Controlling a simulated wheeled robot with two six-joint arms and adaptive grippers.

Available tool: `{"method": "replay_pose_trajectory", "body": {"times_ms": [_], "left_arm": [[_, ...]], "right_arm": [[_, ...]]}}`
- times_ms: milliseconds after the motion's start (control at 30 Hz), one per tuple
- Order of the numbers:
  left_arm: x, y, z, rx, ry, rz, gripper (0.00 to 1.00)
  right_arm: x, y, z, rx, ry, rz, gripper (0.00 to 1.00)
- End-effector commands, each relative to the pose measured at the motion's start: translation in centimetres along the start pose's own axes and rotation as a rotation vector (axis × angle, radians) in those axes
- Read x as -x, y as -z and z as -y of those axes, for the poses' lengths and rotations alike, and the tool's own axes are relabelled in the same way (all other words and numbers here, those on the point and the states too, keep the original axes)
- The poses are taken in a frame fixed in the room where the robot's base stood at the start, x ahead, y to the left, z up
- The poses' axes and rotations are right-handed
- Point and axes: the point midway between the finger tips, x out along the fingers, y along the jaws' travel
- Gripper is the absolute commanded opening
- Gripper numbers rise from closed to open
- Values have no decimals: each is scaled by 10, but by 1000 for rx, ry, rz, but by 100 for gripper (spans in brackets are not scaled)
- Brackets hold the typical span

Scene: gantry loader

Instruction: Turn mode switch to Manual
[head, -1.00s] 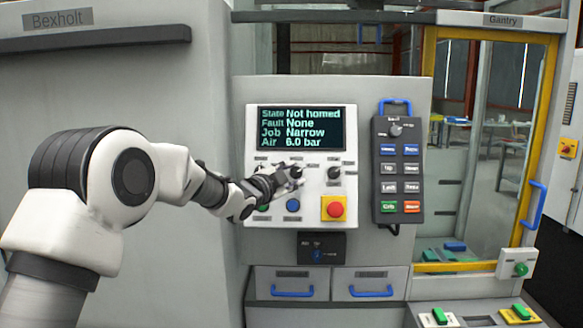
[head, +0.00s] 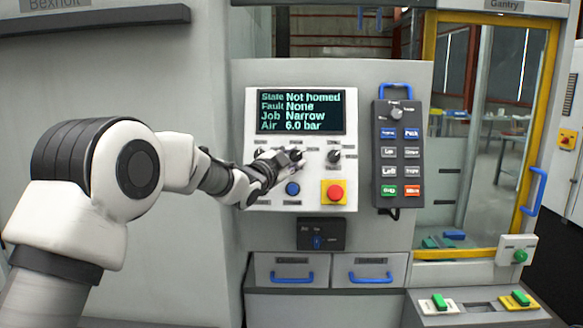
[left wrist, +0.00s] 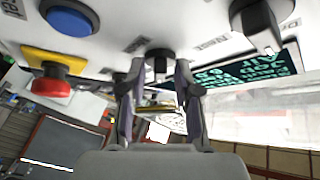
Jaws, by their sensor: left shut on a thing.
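The control panel (head: 300,203) carries black rotary switches below its display (head: 301,111). My left gripper (head: 286,157) is shut on one of them, which I take to be the mode switch (head: 297,154); its label is too small to read. In the left wrist view, the two fingers of the left gripper (left wrist: 160,85) stand on either side of this switch (left wrist: 158,63). The position of its pointer is hidden. My right gripper is not in view.
A second black knob (head: 333,156) sits just to the right. Below are a blue button (head: 292,188) and a red emergency stop (head: 335,191) on yellow. A grey pendant (head: 397,155) hangs at the panel's right. Another knob (left wrist: 262,27) stands close by in the left wrist view.

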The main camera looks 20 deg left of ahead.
Motion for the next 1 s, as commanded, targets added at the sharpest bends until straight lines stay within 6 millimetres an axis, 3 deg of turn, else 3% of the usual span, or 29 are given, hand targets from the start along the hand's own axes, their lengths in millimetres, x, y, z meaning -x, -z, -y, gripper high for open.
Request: {"method": "replay_pose_trajectory", "body": {"times_ms": [33, 200, 500, 667, 1000], "left_arm": [[0, -5, -8, 22, 19, -3, 0], [0, -6, -11, 131, 98, -4, 0], [-1, -2, -12, 360, 262, -3, 0], [-2, 2, -10, 479, 349, -3, 0], [-3, 5, -8, 677, 493, -1, 0]], "right_arm": [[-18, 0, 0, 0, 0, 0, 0], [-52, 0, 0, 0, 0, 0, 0], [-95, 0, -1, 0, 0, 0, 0], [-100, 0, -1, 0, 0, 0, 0], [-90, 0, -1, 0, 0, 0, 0]]}}
